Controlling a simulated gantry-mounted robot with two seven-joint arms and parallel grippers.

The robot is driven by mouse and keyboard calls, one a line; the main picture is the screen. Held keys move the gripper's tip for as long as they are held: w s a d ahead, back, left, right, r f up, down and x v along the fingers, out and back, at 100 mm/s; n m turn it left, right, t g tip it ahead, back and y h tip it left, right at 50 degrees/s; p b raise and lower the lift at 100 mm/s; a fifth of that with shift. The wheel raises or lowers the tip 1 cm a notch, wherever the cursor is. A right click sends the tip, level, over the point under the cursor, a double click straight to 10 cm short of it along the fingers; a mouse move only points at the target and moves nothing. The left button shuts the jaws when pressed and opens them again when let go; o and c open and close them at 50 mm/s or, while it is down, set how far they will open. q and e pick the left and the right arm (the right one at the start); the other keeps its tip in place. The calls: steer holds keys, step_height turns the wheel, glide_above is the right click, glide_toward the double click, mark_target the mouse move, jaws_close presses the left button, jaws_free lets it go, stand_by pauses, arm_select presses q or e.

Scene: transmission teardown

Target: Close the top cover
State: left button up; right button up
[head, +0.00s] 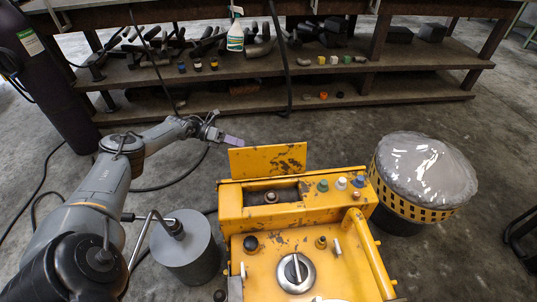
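The yellow top cover (268,160), with worn dark patches, stands raised at the back of the yellow machine (230,205). In front of it the dark rectangular opening (290,190) is uncovered, with a small round fitting (271,197) inside. My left gripper (224,138) is to the left of the cover and a little above its top edge in the picture. A pale purple piece shows at its tip, close to the cover's upper left corner. Whether it touches the cover, and whether the fingers are open or shut, is too small to tell. My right gripper is out of view.
Coloured caps (341,183) line the machine's top right of the opening. A plastic-covered drum (425,170) stands to the right, a grey cylinder (187,262) to the left. Behind, a shelf (250,68) holds tools and a spray bottle (235,35). Floor between shelf and machine is mostly clear.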

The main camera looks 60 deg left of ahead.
mark_target(265, 150)
arm_select(q)
steer(key=b+x, duration=0.2)
steer(key=x, duration=0.9)
steer(key=shift+w+r, duration=0.15)
steer(key=shift+w, duration=0.05)
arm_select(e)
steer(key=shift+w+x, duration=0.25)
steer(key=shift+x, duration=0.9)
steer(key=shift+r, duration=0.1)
arm_select(q)
jaws_close()
steer(key=shift+a, duration=0.1)
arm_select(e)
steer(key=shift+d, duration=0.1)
